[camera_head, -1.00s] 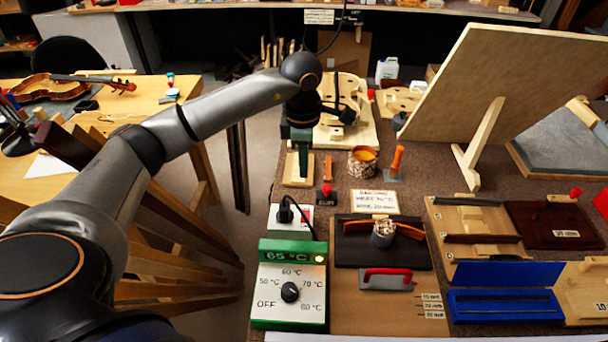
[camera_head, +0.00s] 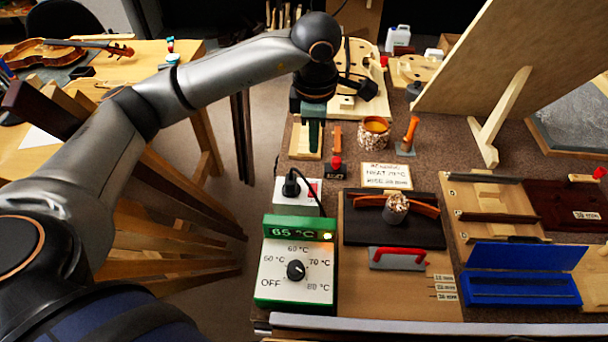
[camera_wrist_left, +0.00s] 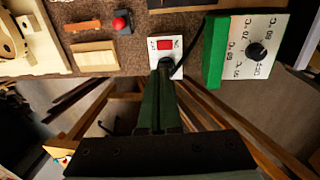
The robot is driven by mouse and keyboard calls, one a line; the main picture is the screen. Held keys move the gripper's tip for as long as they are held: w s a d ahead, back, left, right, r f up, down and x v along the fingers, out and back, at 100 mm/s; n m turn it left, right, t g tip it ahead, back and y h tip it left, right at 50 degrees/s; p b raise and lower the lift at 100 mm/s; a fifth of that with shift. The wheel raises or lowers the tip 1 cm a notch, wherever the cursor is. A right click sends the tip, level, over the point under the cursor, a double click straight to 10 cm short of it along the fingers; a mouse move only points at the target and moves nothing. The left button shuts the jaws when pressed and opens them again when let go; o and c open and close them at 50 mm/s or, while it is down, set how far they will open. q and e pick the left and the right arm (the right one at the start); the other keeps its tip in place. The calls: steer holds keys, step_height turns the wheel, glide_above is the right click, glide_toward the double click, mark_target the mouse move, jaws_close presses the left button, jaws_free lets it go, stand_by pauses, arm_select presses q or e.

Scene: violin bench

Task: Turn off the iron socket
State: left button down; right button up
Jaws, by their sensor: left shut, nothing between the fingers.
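The iron socket (camera_head: 283,205) is a white box left of the board, behind the temperature controller. A black plug (camera_head: 291,187) with a cable sits in it, and a red switch (camera_head: 313,188) shows on its top. In the left wrist view the socket (camera_wrist_left: 178,71) and its red switch (camera_wrist_left: 165,44) lie just beyond the fingertips. My left gripper (camera_head: 313,148) is shut and empty, pointing down behind the socket in the head view. Its green fingers (camera_wrist_left: 163,78) overlap the plug area in the wrist view; contact cannot be told. My right gripper is out of view.
The green-and-white controller (camera_head: 296,272) reads 65 °C, with its small light lit. A red-knobbed item (camera_head: 336,168), a glue pot (camera_head: 374,135) and a text card (camera_head: 386,176) stand near the socket. The bench's left edge is close by.

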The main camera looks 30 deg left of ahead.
arm_select(q)
steer(key=shift+d, duration=0.1)
glide_toward(313, 186)
step_height(313, 186, down, 5)
steer(key=shift+w+f, duration=0.15)
steer(key=shift+w+f+p, duration=0.15)
steer(key=shift+f+p, duration=0.15)
steer(key=shift+f, duration=0.45)
